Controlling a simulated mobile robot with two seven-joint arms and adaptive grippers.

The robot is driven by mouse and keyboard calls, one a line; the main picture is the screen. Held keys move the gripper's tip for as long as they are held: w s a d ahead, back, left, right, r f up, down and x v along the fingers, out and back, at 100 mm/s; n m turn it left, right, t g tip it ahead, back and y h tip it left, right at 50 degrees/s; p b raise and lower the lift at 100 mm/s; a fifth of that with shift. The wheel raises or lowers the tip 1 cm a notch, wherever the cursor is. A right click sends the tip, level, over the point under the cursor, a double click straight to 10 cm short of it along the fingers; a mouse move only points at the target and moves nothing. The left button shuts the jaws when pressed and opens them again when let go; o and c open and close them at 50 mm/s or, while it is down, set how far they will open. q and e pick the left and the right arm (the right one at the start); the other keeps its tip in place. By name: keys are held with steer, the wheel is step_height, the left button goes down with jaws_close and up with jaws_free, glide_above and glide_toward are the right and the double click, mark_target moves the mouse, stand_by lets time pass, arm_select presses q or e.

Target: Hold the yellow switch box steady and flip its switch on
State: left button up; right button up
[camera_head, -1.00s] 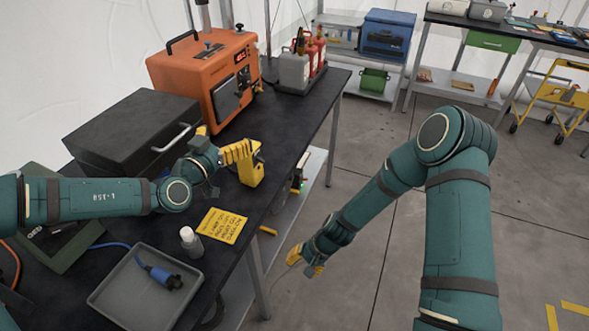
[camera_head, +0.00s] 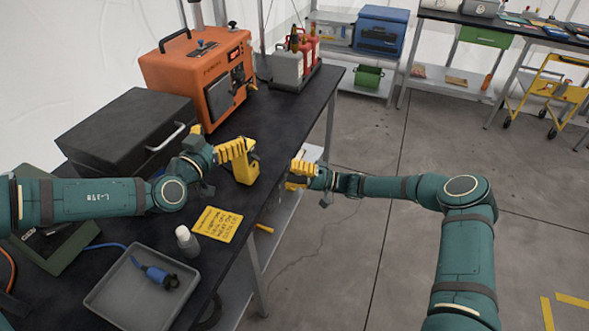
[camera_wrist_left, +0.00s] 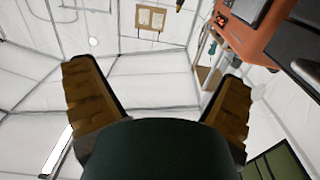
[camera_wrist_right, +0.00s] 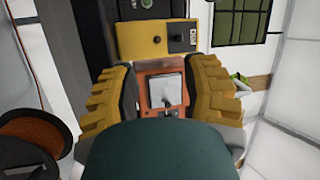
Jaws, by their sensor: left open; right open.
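A yellow note (camera_head: 217,224), a white-capped bottle (camera_head: 187,241) and a grey tray (camera_head: 112,302) with a blue connector lie in front. A black case (camera_head: 115,135) and an orange machine (camera_head: 190,80) stand behind.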

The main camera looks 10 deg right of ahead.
mark_target(245, 162)
arm_select(q)
step_height(245, 162, down, 8)
steer(key=f, duration=0.1)
steer(key=x, duration=0.5)
steer(key=shift+w+d+r, duration=0.25)
steer(key=shift+w+r, duration=0.1)
steer(key=shift+r, duration=0.05)
steer(key=shift+x, duration=0.8)
arm_select(e)
steer(key=shift+s+d+r+n+y, duration=0.1)
steer(key=shift+d+r+n+y, duration=0.2)
steer(key=shift+r+n, duration=0.15)
steer(key=shift+d+r+n+y, duration=0.15)
steer(key=shift+r+n+y, duration=0.15)
steer(key=shift+r+n, duration=0.1)
arm_select(q)
steer(key=shift+r, duration=0.1)
steer(key=c, duration=1.4)
arm_select(e)
steer(key=shift+c, duration=0.4)
